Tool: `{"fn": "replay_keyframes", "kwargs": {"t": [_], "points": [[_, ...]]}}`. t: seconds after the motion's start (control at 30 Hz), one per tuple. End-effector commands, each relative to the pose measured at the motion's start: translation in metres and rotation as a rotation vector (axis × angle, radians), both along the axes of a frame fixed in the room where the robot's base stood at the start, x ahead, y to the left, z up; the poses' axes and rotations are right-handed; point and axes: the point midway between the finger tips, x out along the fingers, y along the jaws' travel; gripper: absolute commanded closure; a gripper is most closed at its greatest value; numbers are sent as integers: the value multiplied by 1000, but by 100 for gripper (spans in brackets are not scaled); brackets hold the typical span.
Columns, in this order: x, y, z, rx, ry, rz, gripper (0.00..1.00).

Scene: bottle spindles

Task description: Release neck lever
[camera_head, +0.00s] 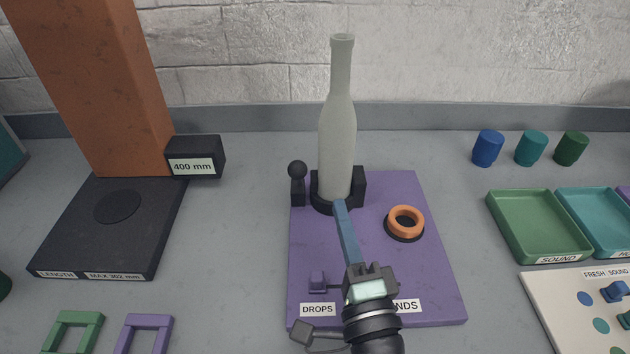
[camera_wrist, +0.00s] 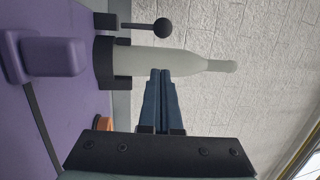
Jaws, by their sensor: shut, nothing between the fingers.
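A pale grey-green bottle (camera_head: 338,145) stands upright in a black holder (camera_head: 358,188) on a purple board (camera_head: 425,270). A black ball-topped lever (camera_head: 297,172) stands just left of the holder; no label tells whether it is the neck lever. In the wrist view the picture is turned, with the bottle (camera_wrist: 155,62) lying across and the ball lever (camera_wrist: 162,28) above it. My gripper (camera_head: 340,204) is shut and empty, its blue-grey fingers in front of the bottle's lower part in the head view. The fingertips (camera_wrist: 160,72) overlap the bottle's edge in the wrist view; contact is unclear.
A small purple block (camera_head: 317,283) sits at the front left. An orange column (camera_head: 95,85) with a 400 mm box (camera_head: 196,157) stands left. Green (camera_head: 540,225) and teal trays and several coloured cylinders are right.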

Motion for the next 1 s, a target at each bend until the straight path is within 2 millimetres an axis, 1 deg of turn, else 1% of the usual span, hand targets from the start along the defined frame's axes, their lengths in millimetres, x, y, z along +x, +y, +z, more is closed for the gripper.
{"fn": "replay_keyframes", "kwargs": {"t": [0.03, 0.13, 0.2, 0.33, 0.53, 1.0], "points": [[11, 2, 6, 1, -3, 2, 100], [28, 6, 9, 0, -3, 2, 100], [34, 17, 9, 1, 0, 5, 100], [43, 29, 10, 0, 0, 3, 100], [48, 37, 9, 0, 1, 1, 100], [48, 37, 11, 0, 7, 0, 100]]}}
